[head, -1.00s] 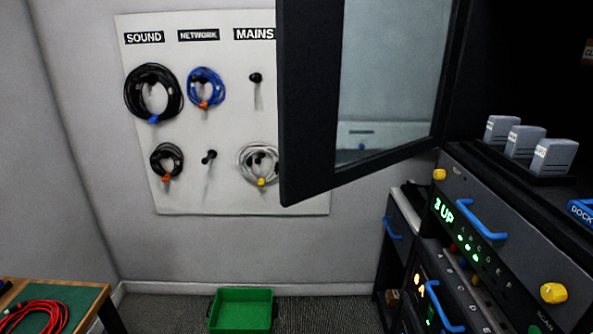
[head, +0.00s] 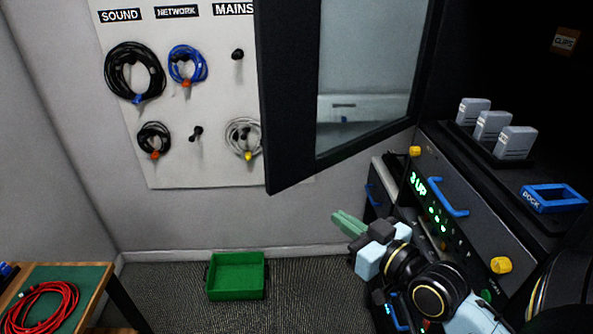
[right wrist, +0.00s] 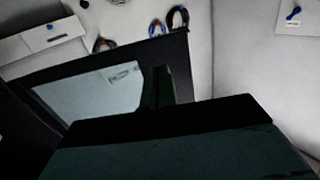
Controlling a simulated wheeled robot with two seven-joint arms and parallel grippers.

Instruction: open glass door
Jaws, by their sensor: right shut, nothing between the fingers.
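The glass door (head: 289,110) has a thick black frame around a pale glass pane (head: 365,60). In the head view it stands swung out from the dark rack (head: 470,180), at an angle in front of the wall board. Its black frame (right wrist: 184,65) and pane (right wrist: 85,92) also show in the right wrist view. My right gripper (head: 345,225) has its green fingers together, with nothing between them. It is below the door's lower edge in the picture and left of the rack front; I see no contact with the door. My left gripper is not in view.
The rack has blue handles (head: 449,197), yellow knobs and grey blocks on top. A white board (head: 215,120) holds hung cables. A green bin (head: 237,277) is on the carpet. A table (head: 95,280) with a red cable (head: 45,305) is at lower left.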

